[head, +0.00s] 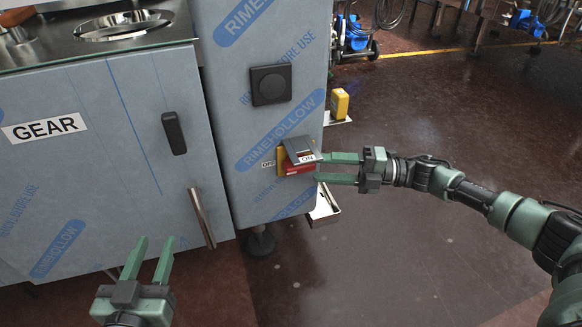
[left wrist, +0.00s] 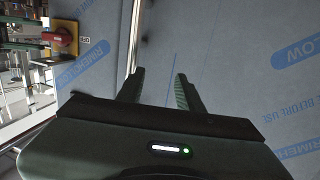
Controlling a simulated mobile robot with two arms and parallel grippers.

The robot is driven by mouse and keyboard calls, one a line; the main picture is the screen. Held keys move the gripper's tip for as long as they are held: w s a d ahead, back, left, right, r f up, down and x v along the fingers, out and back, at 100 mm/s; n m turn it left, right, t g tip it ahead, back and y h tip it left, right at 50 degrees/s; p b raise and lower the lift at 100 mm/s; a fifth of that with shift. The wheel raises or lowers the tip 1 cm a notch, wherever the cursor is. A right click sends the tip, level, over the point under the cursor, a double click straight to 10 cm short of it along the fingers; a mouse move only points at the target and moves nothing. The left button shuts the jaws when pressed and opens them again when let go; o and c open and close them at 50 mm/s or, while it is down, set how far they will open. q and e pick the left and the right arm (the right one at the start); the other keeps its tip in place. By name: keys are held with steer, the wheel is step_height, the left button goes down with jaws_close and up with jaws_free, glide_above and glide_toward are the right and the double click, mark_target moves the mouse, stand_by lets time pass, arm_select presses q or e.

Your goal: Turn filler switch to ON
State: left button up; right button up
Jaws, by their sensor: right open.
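The filler switch (head: 299,166) is a red knob on a yellow plate, on the film-wrapped filler cabinet (head: 228,85). A grey piece covers its upper part in the head view. An OFF label (head: 268,164) is at its left and an ON label (head: 307,158) shows at its upper right. The switch also shows at the upper left of the left wrist view (left wrist: 62,37). My right gripper (head: 320,168) is open, with its fingertips close to the knob's right side; contact cannot be told. My left gripper (head: 153,245) is open and empty, low before the GEAR panel.
The GEAR door has a black handle (head: 174,133), and a metal bar (head: 202,217) stands out below it. A black square knob (head: 270,85) is above the switch. A yellow box (head: 340,103) is behind the cabinet edge.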

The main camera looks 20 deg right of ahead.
mark_target(282, 166)
steer(key=x, duration=0.6)
steer(key=shift+a, duration=0.2)
arm_select(q)
steer(key=r, duration=0.1)
steer(key=r+t, duration=0.1)
steer(key=r, duration=0.1)
steer(key=shift+w+d+t+h+b, duration=0.1)
steer(key=shift+d+t+h+b, duration=0.2)
steer(key=shift+h, duration=0.1)
arm_select(e)
jaws_close()
